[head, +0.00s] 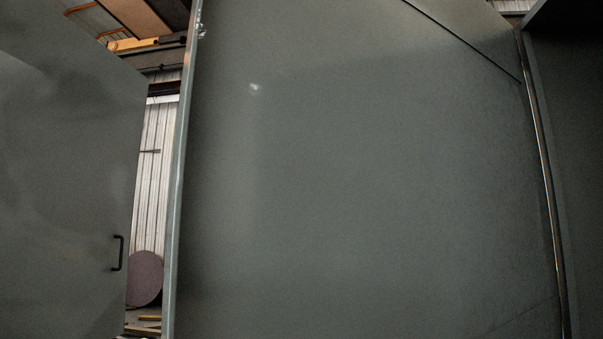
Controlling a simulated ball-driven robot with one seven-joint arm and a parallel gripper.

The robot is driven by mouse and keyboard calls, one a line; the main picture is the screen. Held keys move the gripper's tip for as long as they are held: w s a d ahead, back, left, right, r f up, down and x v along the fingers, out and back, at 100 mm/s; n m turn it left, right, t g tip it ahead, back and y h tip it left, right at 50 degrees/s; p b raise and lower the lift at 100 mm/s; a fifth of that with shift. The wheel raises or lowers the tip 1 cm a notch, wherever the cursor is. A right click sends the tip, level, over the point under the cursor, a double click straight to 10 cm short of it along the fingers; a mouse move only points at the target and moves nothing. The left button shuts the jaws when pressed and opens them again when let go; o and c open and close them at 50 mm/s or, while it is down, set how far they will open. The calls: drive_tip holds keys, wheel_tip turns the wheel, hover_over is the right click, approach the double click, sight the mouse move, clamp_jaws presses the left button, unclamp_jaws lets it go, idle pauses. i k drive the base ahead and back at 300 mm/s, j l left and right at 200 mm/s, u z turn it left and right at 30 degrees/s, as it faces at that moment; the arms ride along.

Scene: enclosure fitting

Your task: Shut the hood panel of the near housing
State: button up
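A large grey-green housing (360,190) fills the middle of the head view, very close to me. A grey-green panel (60,190) stands at the left, with a small black bar handle (119,253) near its right edge. A gap separates this panel from the upright edge (181,170) of the middle housing. I cannot tell which surface is the hood panel, or how far open it is. My gripper is not in view.
A darker grey surface (575,190) stands at the right, beyond a narrow upright seam. Through the left gap show a pale slatted wall (155,180), a round brownish disc (145,278) and yellowish boards (147,324) low down. Little free room shows.

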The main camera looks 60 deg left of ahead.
sight(341, 168)
drive_tip(key=k+j, duration=0.1)
drive_tip(key=j, duration=0.35)
drive_tip(key=k+j, duration=0.15)
drive_tip(key=j, duration=0.35)
drive_tip(key=k+j+u, duration=0.1)
drive_tip(key=j, duration=0.35)
drive_tip(key=k+j, duration=0.1)
drive_tip(key=j, duration=0.35)
drive_tip(key=k+j, duration=0.1)
drive_tip(key=j, duration=0.4)
drive_tip(key=i+j+u, duration=0.15)
drive_tip(key=k+l, duration=0.05)
